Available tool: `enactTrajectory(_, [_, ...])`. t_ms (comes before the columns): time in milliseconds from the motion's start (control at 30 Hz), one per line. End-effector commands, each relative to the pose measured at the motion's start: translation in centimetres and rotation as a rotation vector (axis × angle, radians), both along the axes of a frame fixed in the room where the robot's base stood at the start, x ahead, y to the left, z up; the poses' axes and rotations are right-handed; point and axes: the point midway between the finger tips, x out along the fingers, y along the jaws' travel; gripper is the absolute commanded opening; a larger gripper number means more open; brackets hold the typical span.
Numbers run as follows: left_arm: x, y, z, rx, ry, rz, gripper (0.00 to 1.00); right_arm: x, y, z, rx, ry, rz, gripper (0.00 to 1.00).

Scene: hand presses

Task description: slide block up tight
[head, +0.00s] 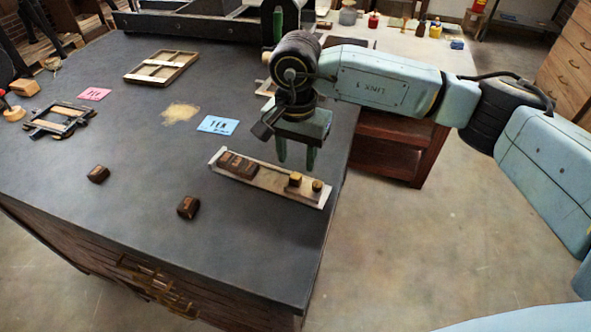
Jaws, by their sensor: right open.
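A pale metal tray (262,187) with low edges lies at a slant near the right edge of the dark table. Dark brown blocks (238,164) sit side by side at its left end. A brass-topped block (295,180) and a smaller brass knob (317,186) stand near its right end, with bare tray between them and the brown blocks. My right gripper (296,165) points down above or just behind the tray's right half. Its green fingers are apart with nothing between them. I cannot tell how high the fingertips are. My left gripper is not in view.
Two loose dark blocks, one at left (98,174) and one nearer (187,207), lie on the table (135,235). A blue card (217,125), a pink card (94,94), a wooden frame (161,67) and a dark frame (60,120) lie farther back. The table's front is clear.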

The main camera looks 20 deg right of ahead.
Motion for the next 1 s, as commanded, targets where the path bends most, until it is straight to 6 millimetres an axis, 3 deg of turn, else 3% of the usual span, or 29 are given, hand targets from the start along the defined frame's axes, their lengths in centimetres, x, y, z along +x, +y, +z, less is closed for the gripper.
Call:
enactTrajectory(100, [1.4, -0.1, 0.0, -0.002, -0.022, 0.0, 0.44, -0.1, 0.0, -2.4, 0.0, 0.004, 0.0, 0.44])
enactTrajectory(300, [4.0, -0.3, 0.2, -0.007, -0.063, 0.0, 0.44, 0.0, 0.1, -4.6, 0.001, 0.0, 0.0, 0.44])
enactTrajectory(700, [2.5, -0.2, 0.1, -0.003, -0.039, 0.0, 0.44, 0.0, 0.1, -5.3, 0.002, -0.001, 0.001, 0.42])
enactTrajectory(1000, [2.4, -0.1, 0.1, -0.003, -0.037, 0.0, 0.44, 0.0, 0.0, -5.2, 0.001, 0.001, 0.0, 0.03])
